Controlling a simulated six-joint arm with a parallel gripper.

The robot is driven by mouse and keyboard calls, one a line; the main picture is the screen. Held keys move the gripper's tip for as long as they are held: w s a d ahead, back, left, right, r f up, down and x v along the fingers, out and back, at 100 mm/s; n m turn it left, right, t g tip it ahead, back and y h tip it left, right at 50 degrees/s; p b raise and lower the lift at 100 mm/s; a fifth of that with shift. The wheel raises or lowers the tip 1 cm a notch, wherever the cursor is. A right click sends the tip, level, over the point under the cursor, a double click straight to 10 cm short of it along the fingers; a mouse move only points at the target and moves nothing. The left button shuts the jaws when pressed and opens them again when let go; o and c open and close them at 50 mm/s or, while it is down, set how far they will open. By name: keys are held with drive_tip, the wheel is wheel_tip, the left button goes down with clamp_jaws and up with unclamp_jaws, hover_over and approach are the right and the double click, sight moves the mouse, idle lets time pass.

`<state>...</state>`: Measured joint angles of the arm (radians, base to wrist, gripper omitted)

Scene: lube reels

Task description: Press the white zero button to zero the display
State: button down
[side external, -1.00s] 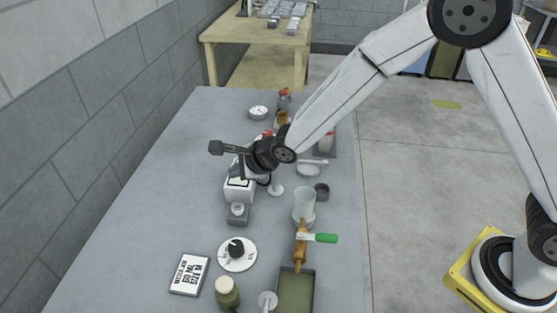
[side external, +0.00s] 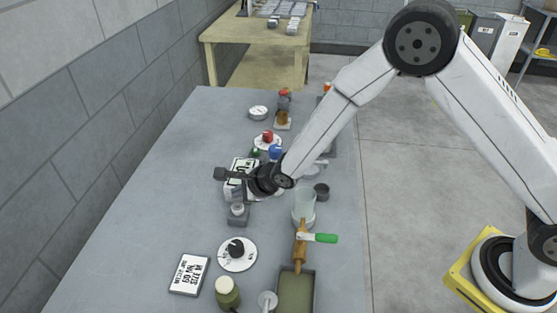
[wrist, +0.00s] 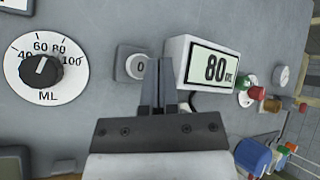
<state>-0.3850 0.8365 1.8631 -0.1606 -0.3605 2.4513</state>
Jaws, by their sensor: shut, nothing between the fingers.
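The white zero button (wrist: 137,66), marked 0, sits on a small grey block left of my fingertips in the wrist view. In the side external view the button (side external: 238,209) is on its block in front of the display. The white display (wrist: 212,66) reads 80 with small unit letters, right of my fingers; in the side external view my wrist partly covers it. My gripper (wrist: 160,64) is shut and empty, its tips over the space between button and display. They appear apart from the button, though the height is hard to tell.
A dial (wrist: 42,70) marked in ML lies left of the button. A black-and-white sign (side external: 189,275), a green jar (side external: 228,293) and a rolling-pin-like tool (side external: 300,245) lie nearer the camera. A clear cup (side external: 304,206) stands right. The table's left side is bare.

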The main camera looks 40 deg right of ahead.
sight(241, 207)
drive_tip(key=shift+f, duration=1)
drive_tip(key=shift+f, duration=0.95)
idle(2.4)
drive_tip(key=shift+r, duration=0.1)
idle(0.3)
drive_tip(key=shift+r, duration=0.85)
drive_tip(key=shift+r, duration=0.1)
drive_tip(key=shift+r, duration=2.4)
